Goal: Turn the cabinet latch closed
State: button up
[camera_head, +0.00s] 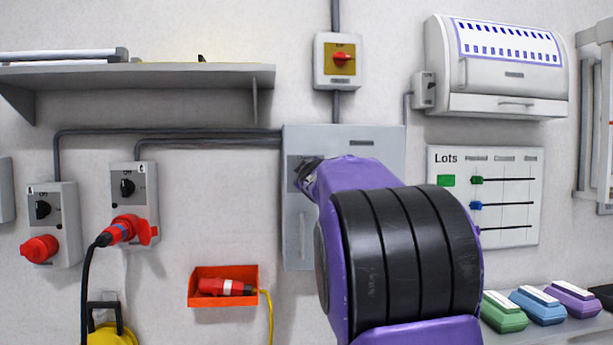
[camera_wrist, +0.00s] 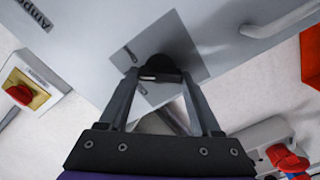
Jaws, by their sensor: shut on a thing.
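The grey cabinet (camera_head: 345,140) is on the wall in the middle of the head view, and its front (camera_wrist: 105,35) fills the top of the wrist view. A black latch knob (camera_wrist: 160,65) sits on a darker grey square plate (camera_wrist: 183,48) with small marks. My gripper (camera_wrist: 160,78) is shut on the latch knob, one finger on each side of it. In the head view, my gripper (camera_head: 307,172) is at the cabinet's left part, and my purple arm hides much of the cabinet front. The latch's exact angle is hard to tell.
A cabinet handle (camera_wrist: 285,20) is near the plate. A red rotary switch (camera_head: 341,58) is above the cabinet. Sockets with red plugs (camera_head: 125,230) are at left. An orange box (camera_head: 205,300) is below left. A shelf (camera_head: 140,75) is upper left.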

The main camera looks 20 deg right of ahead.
jog(key=shift+f+n+b, duration=0.1)
jog(key=shift+n+b, duration=0.35)
jog(key=shift+n, duration=3.35)
jog(key=o, duration=1.4)
jog(key=shift+s, duration=0.1)
